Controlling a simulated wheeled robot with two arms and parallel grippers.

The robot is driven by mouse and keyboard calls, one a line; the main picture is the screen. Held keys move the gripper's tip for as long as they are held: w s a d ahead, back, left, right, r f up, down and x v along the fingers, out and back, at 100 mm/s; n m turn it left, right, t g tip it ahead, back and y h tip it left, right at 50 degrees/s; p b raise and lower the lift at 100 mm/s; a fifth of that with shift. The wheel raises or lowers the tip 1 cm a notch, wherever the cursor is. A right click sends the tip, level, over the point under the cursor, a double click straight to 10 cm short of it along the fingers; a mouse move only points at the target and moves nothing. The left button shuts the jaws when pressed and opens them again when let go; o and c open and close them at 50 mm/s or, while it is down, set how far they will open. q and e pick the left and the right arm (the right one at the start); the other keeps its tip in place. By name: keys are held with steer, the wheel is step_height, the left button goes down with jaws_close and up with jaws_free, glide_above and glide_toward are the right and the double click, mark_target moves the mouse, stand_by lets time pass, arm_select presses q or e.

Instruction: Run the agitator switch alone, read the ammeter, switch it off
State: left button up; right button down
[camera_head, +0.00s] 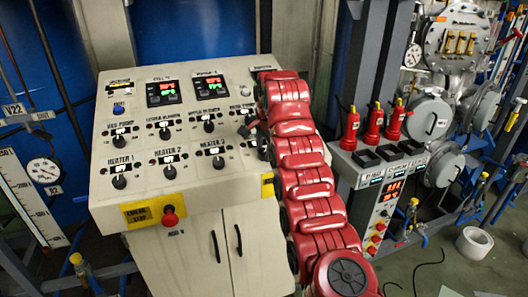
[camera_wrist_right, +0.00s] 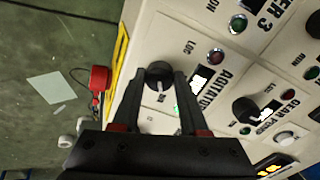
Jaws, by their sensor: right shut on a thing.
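The agitator knob (camera_wrist_right: 159,72) is a round black selector with a white pointer line, left of the AGITATOR label (camera_wrist_right: 209,90) in the right wrist view. My right gripper (camera_wrist_right: 162,79) has its two dark fingers shut on the sides of this knob. A green glow (camera_wrist_right: 175,110) shows between the fingers. In the head view my right gripper (camera_head: 259,142) is at the right edge of the cream control panel (camera_head: 145,205), and my red arm hides much of that corner. Which instrument is the ammeter I cannot tell. My left gripper is not in view.
Two panel displays (camera_head: 163,92) (camera_head: 209,87) are lit, digits unreadable. A red emergency stop (camera_head: 169,216) sits on the panel's front. A grey box (camera_head: 385,205) with red digits stands right.

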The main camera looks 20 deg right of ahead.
steer(key=shift+c, duration=2.2)
jaws_free()
steer(key=shift+r, duration=0.1)
steer(key=shift+s+r, duration=0.15)
steer(key=shift+r, duration=0.2)
steer(key=b+v, duration=0.2)
steer(key=v, duration=0.2)
steer(key=shift+s+r, duration=0.1)
steer(key=p+v, duration=1.1)
steer(key=v, duration=0.1)
steer(key=shift+p, duration=0.3)
steer(key=shift+r, duration=0.1)
